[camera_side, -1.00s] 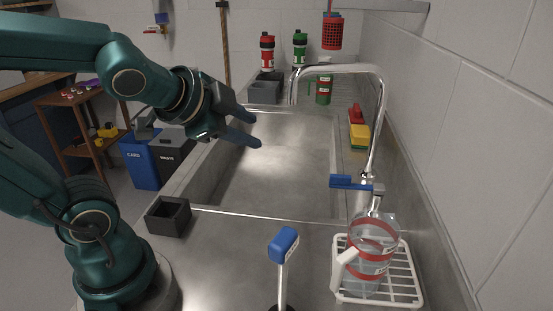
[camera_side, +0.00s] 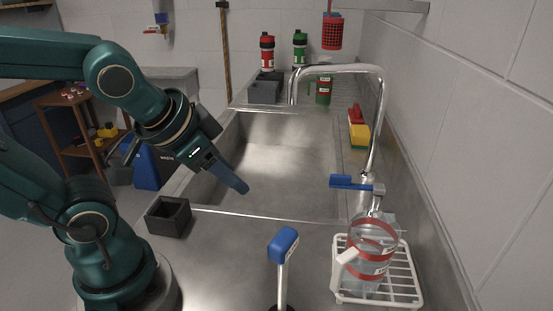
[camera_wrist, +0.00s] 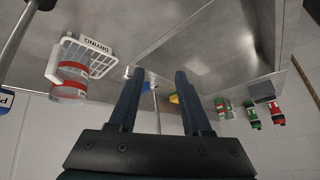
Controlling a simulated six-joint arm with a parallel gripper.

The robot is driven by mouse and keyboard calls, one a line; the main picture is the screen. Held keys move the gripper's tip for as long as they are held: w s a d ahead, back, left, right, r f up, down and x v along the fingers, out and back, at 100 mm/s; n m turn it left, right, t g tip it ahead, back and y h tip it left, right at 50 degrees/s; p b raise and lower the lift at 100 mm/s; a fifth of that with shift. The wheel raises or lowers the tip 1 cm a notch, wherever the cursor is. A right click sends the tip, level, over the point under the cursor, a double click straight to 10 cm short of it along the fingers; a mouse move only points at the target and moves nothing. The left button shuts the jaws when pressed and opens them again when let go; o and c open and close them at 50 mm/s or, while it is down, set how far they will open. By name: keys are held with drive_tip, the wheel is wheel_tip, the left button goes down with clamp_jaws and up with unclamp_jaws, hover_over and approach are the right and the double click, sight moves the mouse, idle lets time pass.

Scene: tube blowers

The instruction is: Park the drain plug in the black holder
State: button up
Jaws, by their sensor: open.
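A rod with a blue block handle (camera_side: 283,245) stands upright at the front of the steel counter; I take it for the drain plug. Its lower end is cut off by the picture edge. A blue labelled part (camera_wrist: 6,102) at the left edge of the wrist view looks like the same handle. The black holder (camera_side: 168,216), an open square box, sits on the counter at left and looks empty. My gripper (camera_side: 240,186) is above the near part of the sink, behind and left of the handle. In the wrist view its fingers (camera_wrist: 161,75) are apart with nothing between.
A clear jug with red bands (camera_side: 371,250) stands on a white drying rack (camera_side: 412,287) at right. The tall tap (camera_side: 375,140) and its blue lever (camera_side: 350,182) rise beside the sink (camera_side: 270,170). Sponges (camera_side: 358,135) lie on the right ledge.

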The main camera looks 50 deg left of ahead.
sight(285, 290)
drive_tip(key=w+d+f+m+t+h, duration=0.2)
drive_tip(key=w+m+t+h, duration=0.15)
drive_tip(key=w+m, duration=0.85)
drive_tip(key=s+d+f+m+g+h, duration=0.2)
drive_tip(key=s+d+m+g+h, duration=0.1)
drive_tip(key=s, duration=0.1)
drive_tip(key=s+d+f+m+g+h, duration=0.3)
drive_tip(key=s+d+h, duration=0.1)
drive_tip(key=s+d+f+m+g+h, duration=0.2)
drive_tip(key=s+d+m+g+h, duration=0.1)
drive_tip(key=s+g, duration=0.1)
drive_tip(key=shift+d+f, duration=0.15)
drive_tip(key=shift+d, duration=0.1)
drive_tip(key=s+d+r+n, duration=0.1)
drive_tip(key=s+d+r+n+h, duration=0.1)
drive_tip(key=r+n, duration=0.1)
drive_tip(key=shift+s+d+r+n, duration=0.1)
drive_tip(key=shift+d+r+n, duration=0.05)
drive_tip(key=shift+r+n, duration=0.15)
drive_tip(key=shift+x, duration=2.55)
